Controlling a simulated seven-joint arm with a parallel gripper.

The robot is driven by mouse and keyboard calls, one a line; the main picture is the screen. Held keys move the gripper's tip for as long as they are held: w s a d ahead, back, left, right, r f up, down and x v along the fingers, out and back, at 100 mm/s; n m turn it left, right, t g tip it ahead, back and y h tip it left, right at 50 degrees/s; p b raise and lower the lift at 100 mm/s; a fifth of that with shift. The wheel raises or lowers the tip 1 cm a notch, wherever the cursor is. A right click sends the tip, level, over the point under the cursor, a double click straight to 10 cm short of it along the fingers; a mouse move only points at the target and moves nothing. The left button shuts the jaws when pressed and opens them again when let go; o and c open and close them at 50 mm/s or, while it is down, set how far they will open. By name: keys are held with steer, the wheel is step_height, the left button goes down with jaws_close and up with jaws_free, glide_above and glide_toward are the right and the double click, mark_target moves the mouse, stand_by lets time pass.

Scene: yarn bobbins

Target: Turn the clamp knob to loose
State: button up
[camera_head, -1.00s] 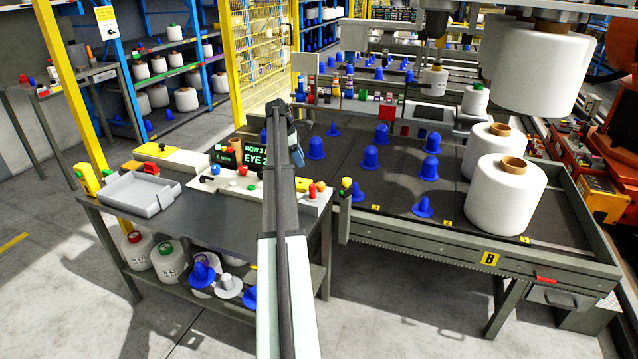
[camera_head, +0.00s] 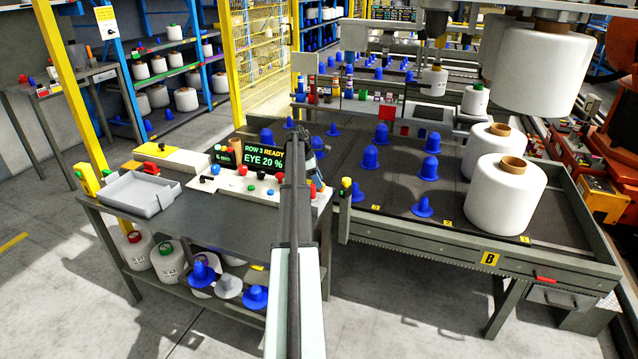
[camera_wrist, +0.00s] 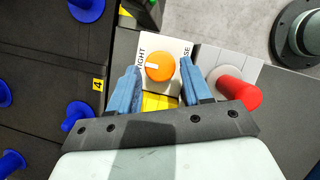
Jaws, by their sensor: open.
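The clamp knob (camera_wrist: 159,66) is a round orange knob on a white plate (camera_wrist: 150,46) in the wrist view. The plate's lettering reads partly as "TIGHT" on the left and "LOOSE" on the right. A white mark on the knob points left, to the "TIGHT" side. My gripper (camera_wrist: 159,70) is open, with one blue finger on the left of the knob and one on the right. Gaps show between knob and fingers; I cannot tell their height difference. In the head view my gripper (camera_head: 317,148) is partly hidden by my arm, and I cannot make out the knob.
A yellow patch (camera_wrist: 160,102) lies below the knob. Blue pegs (camera_wrist: 78,115) stand on the dark bed at left. In the head view, a screen (camera_head: 240,165) and grey tray (camera_head: 140,193) are on the bench.

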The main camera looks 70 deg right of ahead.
steer(key=shift+x, duration=0.85)
steer(key=shift+c, duration=0.5)
steer(key=c, duration=0.6)
steer(key=shift+c, duration=0.2)
